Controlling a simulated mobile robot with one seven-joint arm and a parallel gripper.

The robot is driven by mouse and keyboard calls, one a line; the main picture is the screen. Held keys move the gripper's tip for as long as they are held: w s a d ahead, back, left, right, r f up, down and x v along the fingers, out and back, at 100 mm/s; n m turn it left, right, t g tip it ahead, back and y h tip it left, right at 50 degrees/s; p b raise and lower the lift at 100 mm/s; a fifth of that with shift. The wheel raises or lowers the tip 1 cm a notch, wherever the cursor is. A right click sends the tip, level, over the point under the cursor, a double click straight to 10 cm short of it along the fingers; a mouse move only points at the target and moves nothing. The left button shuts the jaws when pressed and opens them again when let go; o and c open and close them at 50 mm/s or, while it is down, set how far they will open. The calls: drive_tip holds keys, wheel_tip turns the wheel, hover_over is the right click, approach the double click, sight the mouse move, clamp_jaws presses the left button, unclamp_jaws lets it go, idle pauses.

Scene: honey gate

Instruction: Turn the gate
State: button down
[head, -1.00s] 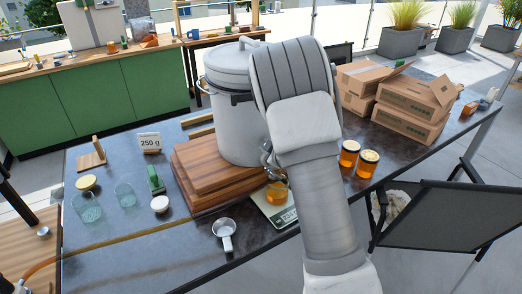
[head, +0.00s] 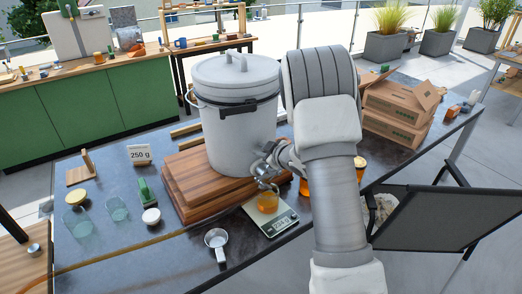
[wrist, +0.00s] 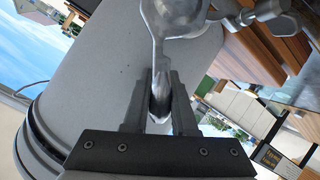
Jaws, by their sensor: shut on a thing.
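The metal honey gate (head: 266,163) sits low on the side of the grey lidded tank (head: 237,125). In the wrist view the shiny gate (wrist: 180,18) is at the top, with a wing nut (wrist: 265,10) beside it. My gripper (wrist: 160,85) is shut on the gate's narrow metal handle (wrist: 160,98), which shows between the two dark fingers. In the head view my arm hides the gripper. A jar with amber honey (head: 267,201) stands below the gate on a scale (head: 284,225), whose digits are too small to read surely.
The tank stands on stacked wooden boards (head: 181,192). Partly hidden honey jars (head: 360,163) and cardboard boxes (head: 399,105) are to the right. A black chair (head: 440,225) is in front.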

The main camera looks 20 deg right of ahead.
drive_tip(key=c, duration=0.7)
unclamp_jaws()
drive_tip(key=shift+d, duration=0.1)
drive_tip(key=v, duration=1.7)
drive_tip(key=shift+s+r, duration=0.1)
drive_tip(key=shift+s, duration=0.1)
drive_tip(key=s+r+m+g+h, duration=0.2)
drive_tip(key=s+r+m+h, duration=0.45)
drive_tip(key=r, duration=0.35)
drive_tip(key=s+a+m+g+y, duration=0.1)
drive_tip(key=s+a, duration=0.2)
drive_tip(key=s, duration=0.3)
drive_tip(key=s+a+m+g+y, duration=0.1)
drive_tip(key=s+a+g, duration=0.1)
drive_tip(key=s+a, duration=0.2)
drive_tip(key=s+a+m+g+y, duration=0.1)
drive_tip(key=s+a, duration=0.2)
drive_tip(key=s, duration=0.5)
drive_tip(key=shift+s+a+r+g, duration=0.25)
drive_tip(key=shift+r+g, duration=0.15)
